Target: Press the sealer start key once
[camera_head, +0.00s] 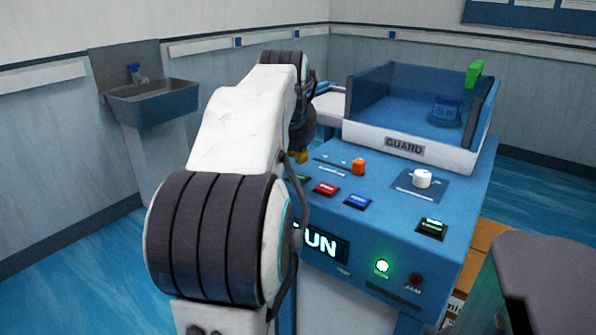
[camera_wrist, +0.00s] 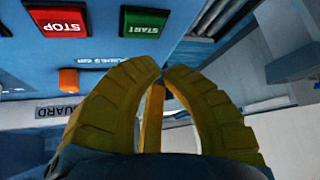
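The green start key (camera_wrist: 143,22), labelled START, shows upside down at the top of the wrist view. In the head view only a piece of it (camera_head: 303,178) shows past my arm, at the left of the blue panel. My gripper (camera_wrist: 162,70) has yellow fingers whose tips meet, with nothing seen between them. The tips appear just below the key in the wrist view; contact does not show. In the head view a bit of the yellow gripper (camera_head: 299,157) shows above the panel's left side, and my arm hides the rest.
The red STOP key (camera_head: 326,189) sits beside the start key, then a blue key (camera_head: 357,201). An orange knob (camera_head: 358,166), a white knob (camera_head: 422,178) and a dark green key (camera_head: 432,227) are also on the panel. The GUARD enclosure (camera_head: 410,150) rises behind. A green lamp (camera_head: 382,266) is lit.

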